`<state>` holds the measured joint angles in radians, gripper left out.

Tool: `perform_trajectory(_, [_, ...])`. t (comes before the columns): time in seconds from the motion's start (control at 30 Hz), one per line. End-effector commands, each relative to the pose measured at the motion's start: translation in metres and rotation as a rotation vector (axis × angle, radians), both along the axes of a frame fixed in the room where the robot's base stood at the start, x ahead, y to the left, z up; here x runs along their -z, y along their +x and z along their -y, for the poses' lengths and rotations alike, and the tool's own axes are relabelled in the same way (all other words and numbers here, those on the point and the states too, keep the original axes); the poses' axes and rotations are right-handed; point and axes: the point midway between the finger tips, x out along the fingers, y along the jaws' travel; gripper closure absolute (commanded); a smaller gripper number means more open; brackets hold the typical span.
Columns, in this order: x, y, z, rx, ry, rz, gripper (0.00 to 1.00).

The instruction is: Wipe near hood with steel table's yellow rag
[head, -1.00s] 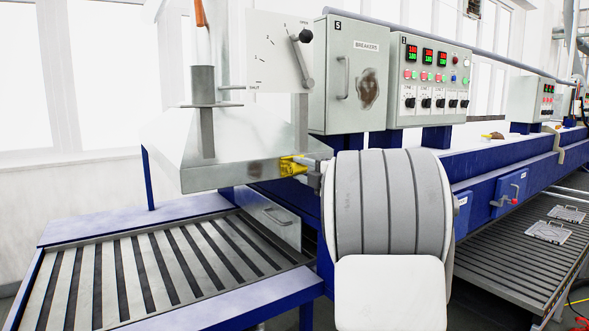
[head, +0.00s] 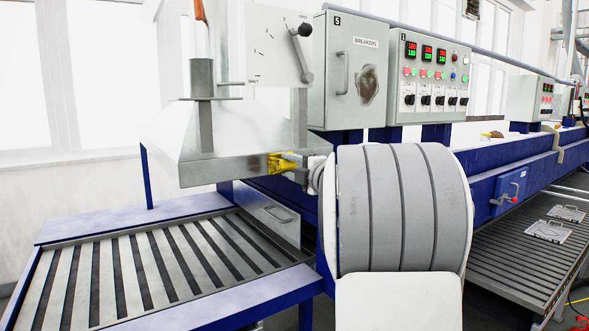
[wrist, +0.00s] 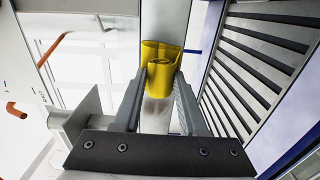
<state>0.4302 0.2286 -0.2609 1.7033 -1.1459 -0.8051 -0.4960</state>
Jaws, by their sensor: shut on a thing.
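The near hood (head: 222,172) is a pale canopy with a grey metal lower band, at the left of the head view. The yellow rag (head: 279,163) is at the right end of that band and looks pressed against it. My gripper (head: 294,162) is shut on the rag. In the wrist view the folded, rolled rag (wrist: 161,62) sits between the fingertips of my gripper (wrist: 160,78), over the grey band (wrist: 165,20). A faint brownish smudge shows on the band between my fingers. The band's part behind the rag is hidden.
A slatted conveyor table (head: 150,265) with blue edges lies below the hood. A breaker cabinet (head: 338,90) with a dark stain and a control panel (head: 429,60) stand to the right. A lever plate (head: 275,45) is above the band. My arm hides the middle of the machine.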

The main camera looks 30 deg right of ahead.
Motion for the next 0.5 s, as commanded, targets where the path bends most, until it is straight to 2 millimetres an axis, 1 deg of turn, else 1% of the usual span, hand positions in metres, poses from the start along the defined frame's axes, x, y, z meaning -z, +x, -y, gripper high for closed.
perform_trajectory(0.03, [0.001,0.000,-0.005,-0.003,0.000,0.001,1.00])
perform_trajectory(0.23, [0.002,0.001,-0.023,-0.003,-0.001,0.001,1.00])
perform_trajectory(0.5, [0.001,0.001,-0.033,-0.004,-0.001,0.001,1.00])
